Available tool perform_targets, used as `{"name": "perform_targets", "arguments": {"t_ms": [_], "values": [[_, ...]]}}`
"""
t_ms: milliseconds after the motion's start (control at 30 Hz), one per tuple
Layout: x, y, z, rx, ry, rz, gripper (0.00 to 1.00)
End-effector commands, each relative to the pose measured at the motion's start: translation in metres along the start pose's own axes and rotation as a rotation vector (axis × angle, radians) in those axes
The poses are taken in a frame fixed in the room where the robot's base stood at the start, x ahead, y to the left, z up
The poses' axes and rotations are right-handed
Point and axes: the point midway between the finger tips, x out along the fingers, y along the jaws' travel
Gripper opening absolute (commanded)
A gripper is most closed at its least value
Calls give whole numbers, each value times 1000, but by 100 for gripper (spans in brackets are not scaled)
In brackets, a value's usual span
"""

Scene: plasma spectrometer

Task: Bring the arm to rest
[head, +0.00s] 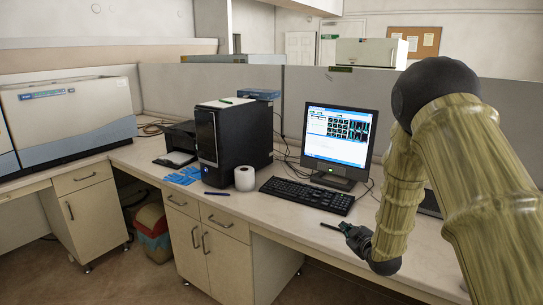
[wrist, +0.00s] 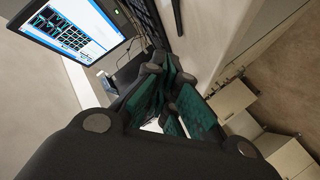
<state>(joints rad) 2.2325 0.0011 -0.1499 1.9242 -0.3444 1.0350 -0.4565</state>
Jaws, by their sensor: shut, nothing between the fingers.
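My arm comes in from the right in the head view, its links in a yellowish, bark-like cover with a dark round joint. My gripper (head: 346,229) is low over the counter (head: 300,225), in front of the monitor and right of the keyboard. In the wrist view my gripper (wrist: 168,72) shows dark fingers with green pads, closed together with nothing held. A dark pen-like stick (head: 330,226) lies just beyond the fingertips. It also shows in the wrist view (wrist: 177,17), apart from the fingers.
A lit monitor (head: 338,140) stands behind a black keyboard (head: 307,195). Left of them are a white roll (head: 244,178), a black computer tower (head: 232,135) and blue gloves (head: 184,176). A large instrument (head: 70,115) stands far left. A grey partition (head: 300,90) runs behind the counter.

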Motion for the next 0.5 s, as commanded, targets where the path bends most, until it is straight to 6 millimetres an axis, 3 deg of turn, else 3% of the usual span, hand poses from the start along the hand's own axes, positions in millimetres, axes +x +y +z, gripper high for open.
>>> {"name": "perform_targets", "arguments": {"t_ms": [267,367,500], "values": [[-37,-78,76,132,-150,-68,0],[-55,-126,124,208,-252,-111,0],[-97,-201,191,328,-421,-172,0]]}}
